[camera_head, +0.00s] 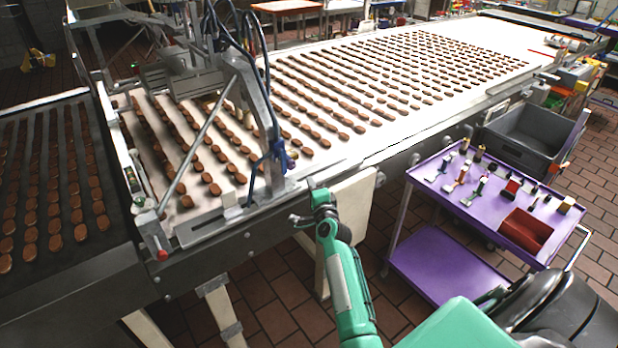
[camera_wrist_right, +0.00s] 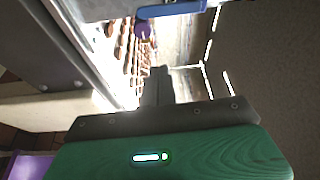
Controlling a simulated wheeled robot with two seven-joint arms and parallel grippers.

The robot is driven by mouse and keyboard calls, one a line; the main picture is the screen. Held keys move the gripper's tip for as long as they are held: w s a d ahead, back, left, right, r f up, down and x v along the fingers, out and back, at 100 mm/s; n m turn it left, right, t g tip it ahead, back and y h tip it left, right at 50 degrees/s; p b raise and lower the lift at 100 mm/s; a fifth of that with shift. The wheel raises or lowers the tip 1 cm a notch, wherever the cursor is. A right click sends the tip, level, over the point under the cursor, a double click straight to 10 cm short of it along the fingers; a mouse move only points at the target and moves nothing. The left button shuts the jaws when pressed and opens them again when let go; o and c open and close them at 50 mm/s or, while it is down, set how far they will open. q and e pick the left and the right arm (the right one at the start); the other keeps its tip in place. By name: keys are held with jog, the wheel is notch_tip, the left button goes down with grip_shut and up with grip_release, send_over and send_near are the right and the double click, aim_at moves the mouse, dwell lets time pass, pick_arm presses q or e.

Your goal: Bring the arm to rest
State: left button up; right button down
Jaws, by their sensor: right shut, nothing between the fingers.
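My right arm, green, reaches up from the bottom of the head view. Its small dark gripper (camera_head: 313,187) is at the front edge of the conveyor machine (camera_head: 260,235), below the metal frame. In the right wrist view the gripper (camera_wrist_right: 160,72) has its fingers together with nothing between them. I cannot tell whether it touches the machine's edge. My left gripper is not in view.
A white belt (camera_head: 455,95) carries many rows of brown biscuits. A metal frame with hoses (camera_head: 250,85) stands over it. A purple cart (camera_head: 470,200) with small tools is at right, beside a grey bin (camera_head: 527,135). Tiled floor (camera_head: 280,310) shows below.

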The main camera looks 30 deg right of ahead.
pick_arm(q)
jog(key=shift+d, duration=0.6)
pick_arm(e)
jog(key=shift+s, duration=0.1)
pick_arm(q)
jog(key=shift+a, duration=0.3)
pick_arm(e)
jog(key=shift+a, duration=0.1)
